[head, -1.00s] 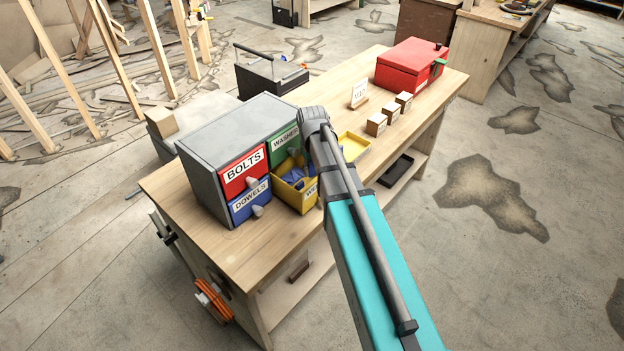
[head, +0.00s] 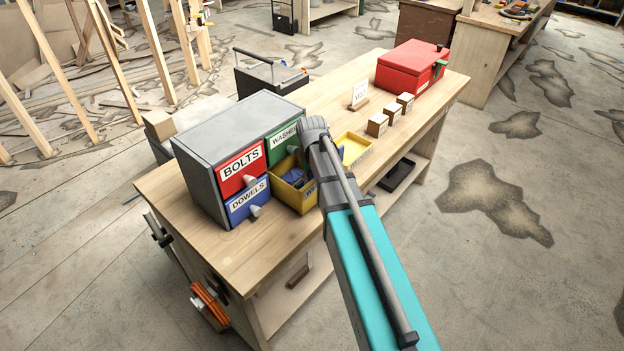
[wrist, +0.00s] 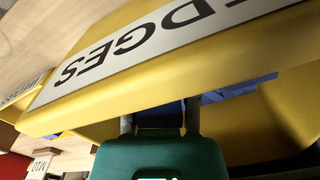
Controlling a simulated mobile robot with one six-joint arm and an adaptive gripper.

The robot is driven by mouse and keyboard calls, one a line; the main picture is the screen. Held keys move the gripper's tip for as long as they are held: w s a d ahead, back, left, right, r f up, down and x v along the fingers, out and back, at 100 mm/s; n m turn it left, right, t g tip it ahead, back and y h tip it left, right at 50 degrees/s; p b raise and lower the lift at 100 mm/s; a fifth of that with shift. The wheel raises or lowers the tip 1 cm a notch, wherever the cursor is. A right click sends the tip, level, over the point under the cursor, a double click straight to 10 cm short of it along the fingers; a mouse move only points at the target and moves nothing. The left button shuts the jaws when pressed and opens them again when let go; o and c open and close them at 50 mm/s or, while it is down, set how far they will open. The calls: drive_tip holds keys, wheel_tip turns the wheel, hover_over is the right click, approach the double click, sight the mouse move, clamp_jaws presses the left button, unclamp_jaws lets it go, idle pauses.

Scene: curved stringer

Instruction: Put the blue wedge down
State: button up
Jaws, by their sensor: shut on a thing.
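In the wrist view my gripper (wrist: 159,112) is shut on a blue wedge (wrist: 160,117), of which only a small part shows between the fingers. The fingers are at the yellow drawer labelled WEDGES (wrist: 150,52), just inside its front wall. More blue (wrist: 238,88) shows in the drawer beside the right finger. In the head view the pulled-out yellow drawer (head: 284,194) holds blue pieces (head: 291,174). My arm covers its right part and hides the gripper. I cannot tell whether the held wedge touches the drawer floor.
The grey cabinet (head: 205,150) has drawers labelled BOLTS (head: 241,168), DOWELS (head: 248,200) and WASHERS (head: 282,143). A shallow yellow tray (head: 358,151), small wooden blocks (head: 377,125), a white card (head: 360,92) and a red box (head: 410,65) stand farther along the bench (head: 190,222).

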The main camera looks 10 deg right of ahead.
drive_tip(key=shift+f+b, duration=0.6)
drive_tip(key=shift+f, duration=0.05)
drive_tip(key=o, duration=0.9)
drive_tip(key=shift+d, duration=0.1)
drive_tip(key=shift+r, duration=0.2)
wheel_tip(320, 180, up, 13)
drive_tip(key=p, duration=1.3)
drive_tip(key=s+m, duration=0.2)
drive_tip(key=s, duration=1.4)
drive_tip(key=shift+m, duration=0.4)
